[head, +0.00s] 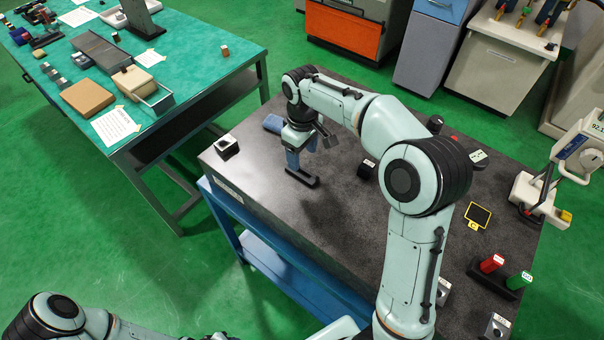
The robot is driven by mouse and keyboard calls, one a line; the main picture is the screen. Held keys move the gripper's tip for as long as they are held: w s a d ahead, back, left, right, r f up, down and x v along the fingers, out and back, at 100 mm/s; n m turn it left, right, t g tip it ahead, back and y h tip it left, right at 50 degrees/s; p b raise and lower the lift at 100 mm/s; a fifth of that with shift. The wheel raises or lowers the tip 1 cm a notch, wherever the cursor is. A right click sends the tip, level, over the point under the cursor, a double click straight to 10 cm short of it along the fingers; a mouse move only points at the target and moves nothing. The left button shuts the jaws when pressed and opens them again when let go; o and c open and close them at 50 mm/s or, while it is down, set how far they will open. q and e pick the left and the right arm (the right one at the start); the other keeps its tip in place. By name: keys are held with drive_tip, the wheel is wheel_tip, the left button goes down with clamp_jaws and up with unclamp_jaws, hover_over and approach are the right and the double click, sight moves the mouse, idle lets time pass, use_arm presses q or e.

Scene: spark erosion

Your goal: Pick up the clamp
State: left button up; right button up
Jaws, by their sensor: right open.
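A blue and black piece, which looks like the clamp (293,160), is on the dark table top near its far left part. Its blue body stands up and its black bar lies low at the table surface. My right gripper (303,138) points down at the upper part of this piece, and its grey fingers are open. My gripper partly hides the piece, and I cannot tell whether they touch. My left arm shows only at the bottom left edge, with its gripper out of view.
The dark table (330,235) holds a small white-topped block (227,146), a black block (366,168), a yellow-framed plate (478,215), and red (492,263) and green (519,280) cylinders. A teal workbench (190,50) stands at left. The table's front middle is clear.

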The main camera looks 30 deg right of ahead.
sight(302, 168)
wheel_tip(302, 168, down, 7)
drive_tip(key=shift+w+f, duration=0.15)
drive_tip(key=shift+f, duration=0.05)
drive_tip(key=shift+r, duration=0.1)
clamp_jaws()
